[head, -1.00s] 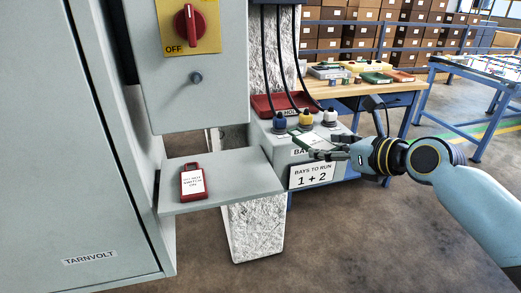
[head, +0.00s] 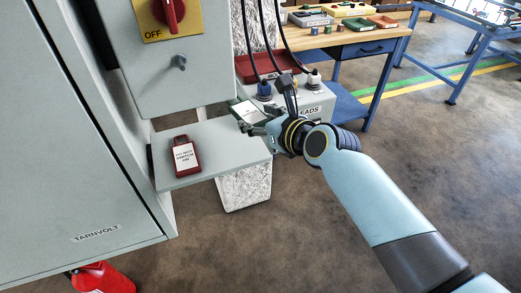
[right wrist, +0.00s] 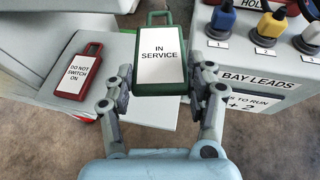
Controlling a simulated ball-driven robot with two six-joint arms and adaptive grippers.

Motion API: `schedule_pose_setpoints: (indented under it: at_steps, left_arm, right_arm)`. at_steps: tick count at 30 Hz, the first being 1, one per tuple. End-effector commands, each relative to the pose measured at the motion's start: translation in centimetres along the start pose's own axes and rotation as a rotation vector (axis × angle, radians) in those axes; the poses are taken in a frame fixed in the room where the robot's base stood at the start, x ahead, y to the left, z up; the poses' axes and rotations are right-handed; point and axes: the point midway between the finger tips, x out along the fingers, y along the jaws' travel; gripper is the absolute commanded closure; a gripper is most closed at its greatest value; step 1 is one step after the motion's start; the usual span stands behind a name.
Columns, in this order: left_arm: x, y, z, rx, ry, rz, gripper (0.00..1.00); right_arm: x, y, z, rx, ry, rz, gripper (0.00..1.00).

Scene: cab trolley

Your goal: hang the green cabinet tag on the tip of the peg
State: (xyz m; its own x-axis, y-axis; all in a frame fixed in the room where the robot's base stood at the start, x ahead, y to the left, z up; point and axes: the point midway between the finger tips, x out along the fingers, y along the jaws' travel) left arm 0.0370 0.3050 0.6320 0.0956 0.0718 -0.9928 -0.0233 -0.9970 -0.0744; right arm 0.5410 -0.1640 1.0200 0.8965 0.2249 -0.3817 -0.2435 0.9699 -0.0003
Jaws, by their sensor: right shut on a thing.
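The green cabinet tag (right wrist: 160,55) has a white "IN SERVICE" label and a loop handle at its far end. My right gripper (right wrist: 161,86) is shut on its near end, one finger at each side. In the head view the tag (head: 246,110) is tilted, above the right end of the grey shelf, with the right gripper (head: 250,124) behind it. The peg (head: 180,62) sticks out of the grey switch box under the red switch, bare, up and left of the tag and apart from it. My left gripper is not in view.
A red "DO NOT SWITCH ON" tag (head: 186,157) lies on the grey shelf (head: 220,155). The bay leads box (head: 310,105), with plugs and hanging black cables, stands right of the shelf. A red fire extinguisher (head: 100,277) stands at the bottom left.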

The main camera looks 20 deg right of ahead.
Motion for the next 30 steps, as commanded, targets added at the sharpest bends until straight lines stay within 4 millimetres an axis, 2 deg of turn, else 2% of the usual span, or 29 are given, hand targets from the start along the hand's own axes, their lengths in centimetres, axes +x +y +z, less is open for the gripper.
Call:
schedule_pose_setpoints:
  at_steps: [1,3,8,12,15,29,30]
  left_arm:
    - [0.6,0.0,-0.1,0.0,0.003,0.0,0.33]
    - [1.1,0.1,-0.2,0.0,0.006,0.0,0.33]
    - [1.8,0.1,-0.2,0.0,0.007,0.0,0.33]
    - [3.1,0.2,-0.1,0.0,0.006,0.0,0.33]
    - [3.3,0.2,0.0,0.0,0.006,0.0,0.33]
    - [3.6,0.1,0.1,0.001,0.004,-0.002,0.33]
    - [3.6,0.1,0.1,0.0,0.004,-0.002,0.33]
  right_arm:
    - [0.5,0.0,-1.3,0.001,0.004,0.0,0.76]
    - [1.0,0.0,-2.4,0.001,0.002,0.0,0.76]
    - [1.6,-0.1,-3.9,-0.001,0.001,-0.001,0.76]
    - [2.6,-0.1,-6.3,0.001,0.003,-0.002,0.76]
    - [3.0,-0.1,-7.3,0.0,0.002,-0.002,0.76]
    - [3.2,-0.1,-7.9,-0.001,0.002,-0.002,0.76]
    - [3.2,-0.1,-7.9,0.0,0.002,-0.002,0.42]
